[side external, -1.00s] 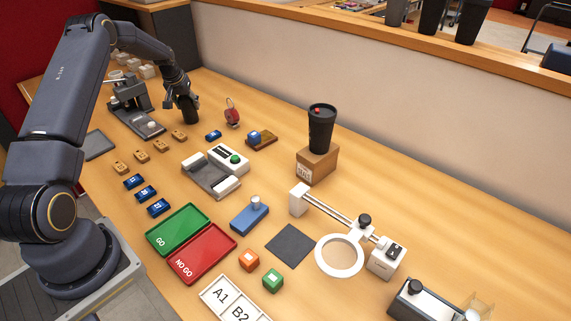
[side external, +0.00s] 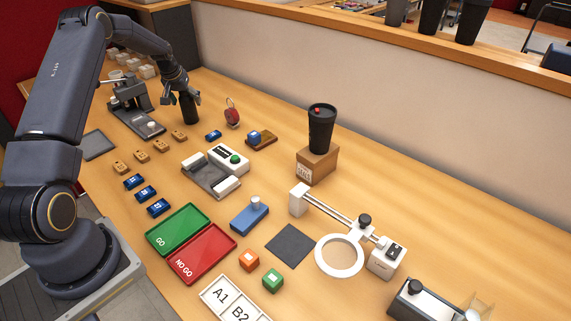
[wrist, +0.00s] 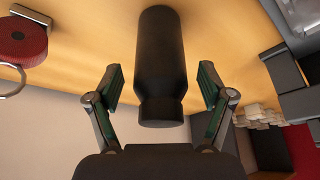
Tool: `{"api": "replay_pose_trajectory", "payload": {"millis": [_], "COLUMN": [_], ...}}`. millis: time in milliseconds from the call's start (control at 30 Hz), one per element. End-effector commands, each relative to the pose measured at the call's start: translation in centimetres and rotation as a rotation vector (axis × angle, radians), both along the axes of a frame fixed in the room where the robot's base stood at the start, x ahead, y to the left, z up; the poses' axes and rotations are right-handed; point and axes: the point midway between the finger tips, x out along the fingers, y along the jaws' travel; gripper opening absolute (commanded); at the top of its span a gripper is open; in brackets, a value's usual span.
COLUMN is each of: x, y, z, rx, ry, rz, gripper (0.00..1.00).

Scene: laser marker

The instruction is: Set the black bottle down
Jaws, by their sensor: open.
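The black bottle (side external: 190,108) stands upright on the wooden table at the back, near the wall. In the wrist view the bottle (wrist: 161,65) fills the middle, its neck toward my gripper. My gripper (side external: 187,92) is just above and around the bottle's upper part. In the wrist view the open fingers of my gripper (wrist: 161,88) are on either side of the bottle, with a visible gap on both sides. Nothing is held between them.
A red round item (side external: 232,112) stands to the right of the bottle, and a dark machine (side external: 132,103) stands to its left. Small blue (side external: 213,135) and wooden blocks (side external: 179,135) lie in front. A black cup (side external: 321,128) sits on a brown box (side external: 317,165).

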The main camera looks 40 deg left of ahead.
Motion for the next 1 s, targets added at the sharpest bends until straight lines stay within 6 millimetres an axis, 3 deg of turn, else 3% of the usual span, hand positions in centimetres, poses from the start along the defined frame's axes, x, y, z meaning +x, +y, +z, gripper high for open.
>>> {"api": "replay_pose_trajectory", "payload": {"millis": [300, 533, 633, 767, 833, 1000], "x": [-2.2, -3.0, -2.8, -3.0, -4.3, -10.6], "y": [-1.6, -2.5, -4.5, -11.4, -16.6, -28.5], "z": [6.7, 9.4, 11.3, 16.3, 19.3, 24.1], "rx": [0.003, 0.002, 0.006, 0.022, 0.030, 0.045], "ry": [-0.002, -0.001, -0.004, -0.015, -0.021, -0.044], "rz": [-0.001, -0.003, -0.030, -0.121, -0.188, -0.358], "gripper": [0.80, 0.80, 0.80, 0.80, 0.80, 0.80]}}
